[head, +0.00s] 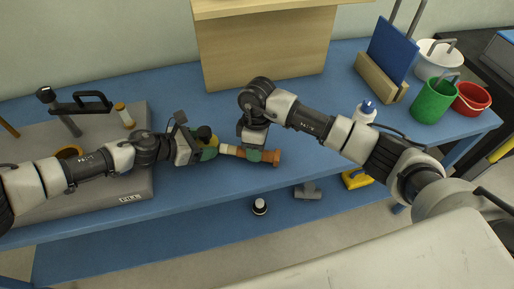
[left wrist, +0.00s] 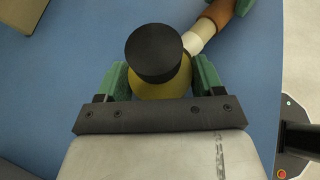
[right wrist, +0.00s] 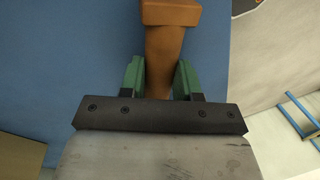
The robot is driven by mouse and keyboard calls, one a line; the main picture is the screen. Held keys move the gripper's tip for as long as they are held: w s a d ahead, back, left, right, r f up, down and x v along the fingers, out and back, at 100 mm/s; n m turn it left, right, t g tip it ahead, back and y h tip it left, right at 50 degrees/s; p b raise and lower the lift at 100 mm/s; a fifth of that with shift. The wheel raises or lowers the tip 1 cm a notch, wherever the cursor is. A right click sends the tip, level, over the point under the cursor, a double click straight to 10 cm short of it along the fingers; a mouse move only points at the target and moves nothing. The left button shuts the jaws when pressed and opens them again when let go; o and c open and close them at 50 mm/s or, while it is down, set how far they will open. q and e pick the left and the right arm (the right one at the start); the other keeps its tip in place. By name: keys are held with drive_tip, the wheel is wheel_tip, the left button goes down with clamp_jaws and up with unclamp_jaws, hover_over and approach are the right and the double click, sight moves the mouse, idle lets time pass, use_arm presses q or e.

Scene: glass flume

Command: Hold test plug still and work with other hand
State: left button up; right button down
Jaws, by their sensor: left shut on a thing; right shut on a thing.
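A yellow body with a round black cap (left wrist: 155,52) sits between the green fingertips of my left gripper (head: 208,144), which is shut on it. A cream collar (head: 230,150) comes out of its right side and leads to an orange-brown tube (head: 275,158) with a flared end. My right gripper (head: 256,154) is shut on this brown tube, which also shows in the right wrist view (right wrist: 172,50). The pieces lie in one line above the blue bench (head: 180,190). I cannot tell which piece is the test plug, nor how tightly they are joined.
A grey tray (head: 140,180) with tools lies at the left. A wooden box (head: 265,50) stands at the back. At the right are a white bottle (head: 365,112), a blue board (head: 392,50) in a rack, a green bucket (head: 433,100) and a red bucket (head: 471,98).

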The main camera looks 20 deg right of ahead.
drive_tip(key=shift+w+a, duration=0.2)
drive_tip(key=shift+a, duration=0.15)
idle(0.7)
drive_tip(key=shift+s, duration=0.15)
idle(0.4)
idle(0.8)
drive_tip(key=shift+a, duration=0.1)
idle(0.9)
idle(0.6)
